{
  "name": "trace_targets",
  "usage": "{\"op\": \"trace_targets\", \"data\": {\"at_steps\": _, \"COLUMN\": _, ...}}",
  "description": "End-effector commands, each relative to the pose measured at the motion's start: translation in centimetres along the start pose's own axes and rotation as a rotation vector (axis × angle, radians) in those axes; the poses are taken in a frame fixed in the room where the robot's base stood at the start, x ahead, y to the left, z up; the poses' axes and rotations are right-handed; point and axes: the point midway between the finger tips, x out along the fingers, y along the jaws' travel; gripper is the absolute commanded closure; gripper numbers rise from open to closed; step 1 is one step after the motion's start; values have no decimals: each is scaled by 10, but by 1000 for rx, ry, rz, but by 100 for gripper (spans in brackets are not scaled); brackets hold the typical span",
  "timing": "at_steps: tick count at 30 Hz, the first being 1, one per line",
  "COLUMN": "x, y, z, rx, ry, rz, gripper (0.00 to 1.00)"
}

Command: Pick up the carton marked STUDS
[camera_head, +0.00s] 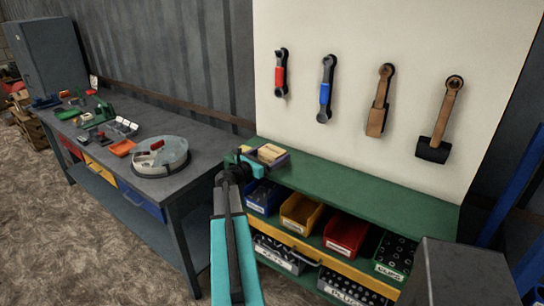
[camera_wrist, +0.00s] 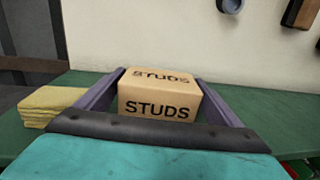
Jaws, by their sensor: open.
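The carton marked STUDS (camera_wrist: 157,97) is a small tan box with black lettering. It sits upright on the green bench top (camera_wrist: 80,82). In the head view the carton (camera_head: 271,152) is at the left end of the green bench, partly hidden by my gripper. My gripper (camera_wrist: 145,88) is open, with its two purple fingers on either side of the carton. I cannot tell whether either finger touches it. The fingers also show beside the carton in the head view (camera_head: 262,160).
A yellow folded stack (camera_wrist: 48,106) lies just left of the left finger. A pale wall panel (camera_head: 400,80) with hanging tools rises behind the bench. Coloured bins (camera_head: 300,213) fill the shelf below. The green top to the right is clear. A grey workbench (camera_head: 205,150) stands at left.

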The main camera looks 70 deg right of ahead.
Motion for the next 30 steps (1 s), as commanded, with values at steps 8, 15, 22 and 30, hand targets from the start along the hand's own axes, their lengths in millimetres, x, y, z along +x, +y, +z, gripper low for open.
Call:
{"op": "trace_targets", "data": {"at_steps": 8, "x": 0, "y": 0, "z": 0, "rx": 0, "ry": 0, "rz": 0, "gripper": 12}}
{"op": "trace_targets", "data": {"at_steps": 15, "x": -1, "y": 0, "z": 0, "rx": 0, "ry": 0, "rz": 0, "gripper": 26}}
{"op": "trace_targets", "data": {"at_steps": 22, "x": -1, "y": 0, "z": 1, "rx": 0, "ry": -2, "rz": 0, "gripper": 61}}
{"op": "trace_targets", "data": {"at_steps": 30, "x": -1, "y": 0, "z": 2, "rx": 0, "ry": -2, "rz": 1, "gripper": 61}}
